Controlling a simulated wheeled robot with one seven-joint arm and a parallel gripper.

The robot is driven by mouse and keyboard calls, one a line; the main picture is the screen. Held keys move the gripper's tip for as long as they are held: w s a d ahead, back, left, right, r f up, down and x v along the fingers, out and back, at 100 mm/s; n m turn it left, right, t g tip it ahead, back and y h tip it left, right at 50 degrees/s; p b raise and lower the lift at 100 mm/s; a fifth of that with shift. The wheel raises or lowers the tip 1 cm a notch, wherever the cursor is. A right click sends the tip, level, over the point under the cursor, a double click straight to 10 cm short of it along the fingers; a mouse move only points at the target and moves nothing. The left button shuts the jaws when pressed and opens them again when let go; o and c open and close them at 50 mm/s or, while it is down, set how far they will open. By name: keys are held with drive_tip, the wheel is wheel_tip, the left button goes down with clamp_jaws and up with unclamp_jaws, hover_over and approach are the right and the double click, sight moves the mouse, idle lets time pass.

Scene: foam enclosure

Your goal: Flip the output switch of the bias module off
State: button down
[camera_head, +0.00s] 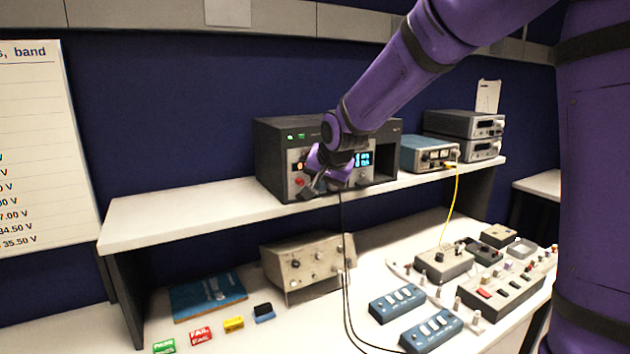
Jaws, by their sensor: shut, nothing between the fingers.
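A dark box-shaped instrument (279,145) with a lit blue display (363,160) stands on the white shelf, and it may be the bias module; its label is not readable. Its front has a red knob or post and a small orange light (299,167). My gripper (316,186) is shut and empty, right in front of the instrument's lower front panel. My purple wrist covers the middle of that panel. I cannot tell whether the fingertips touch it, and I cannot make out the output switch or its position.
The white shelf (170,217) has free room at its left. A blue instrument (428,153) and stacked grey units (465,124) stand to the right. Black cables hang below the dark instrument. A beige box (303,262), blue switch boxes (397,301) and coloured tags (201,335) lie on the bench.

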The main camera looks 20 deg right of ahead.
drive_tip(key=shift+w, duration=0.15)
drive_tip(key=shift+w, duration=0.3)
drive_tip(key=shift+w+a, duration=0.1)
drive_tip(key=shift+w, duration=0.2)
idle(1.1)
drive_tip(key=shift+s, duration=0.1)
drive_tip(key=shift+s, duration=0.55)
drive_tip(key=s, duration=0.3)
drive_tip(key=s+d, duration=0.1)
drive_tip(key=s, duration=0.1)
drive_tip(key=shift+d+r, duration=0.1)
drive_tip(key=shift+r, duration=0.25)
